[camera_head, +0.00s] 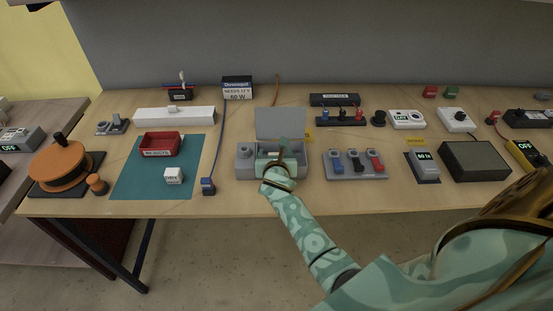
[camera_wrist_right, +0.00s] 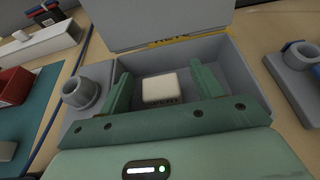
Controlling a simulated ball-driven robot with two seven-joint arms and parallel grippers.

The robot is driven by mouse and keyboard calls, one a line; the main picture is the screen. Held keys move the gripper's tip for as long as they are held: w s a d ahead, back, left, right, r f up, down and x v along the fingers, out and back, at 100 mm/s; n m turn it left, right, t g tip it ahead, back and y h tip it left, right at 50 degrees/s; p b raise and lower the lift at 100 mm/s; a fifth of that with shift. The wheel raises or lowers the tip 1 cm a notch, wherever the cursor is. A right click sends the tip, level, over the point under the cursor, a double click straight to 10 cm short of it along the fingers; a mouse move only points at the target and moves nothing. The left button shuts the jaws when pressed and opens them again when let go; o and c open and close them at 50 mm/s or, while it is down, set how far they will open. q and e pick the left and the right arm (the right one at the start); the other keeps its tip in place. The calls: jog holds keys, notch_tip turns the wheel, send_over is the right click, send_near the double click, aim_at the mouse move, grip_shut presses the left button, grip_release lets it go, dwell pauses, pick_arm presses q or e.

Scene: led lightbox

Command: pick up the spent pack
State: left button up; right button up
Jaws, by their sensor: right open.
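A small white block (camera_wrist_right: 160,88) with dark lettering on its front edge lies inside an open grey box (camera_head: 244,172). A similar white labelled block (camera_head: 173,176) sits on the teal mat (camera_head: 130,185). My right gripper (camera_head: 281,150) is over the grey box and hides its inside in the head view. In the right wrist view the gripper (camera_wrist_right: 161,78) is open, with a finger on either side of the block and gaps between. My left gripper is not in view.
The grey box's lid (camera_head: 281,122) stands raised behind the gripper. A grey round socket (camera_wrist_right: 81,92) stands to its left. A red bin (camera_head: 161,146) is on the mat. A tray of coloured clamps (camera_head: 356,165) stands right of the box.

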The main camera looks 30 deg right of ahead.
jog(key=shift+w, duration=0.1)
jog(key=c, duration=1.1)
jog(key=shift+o, duration=0.2)
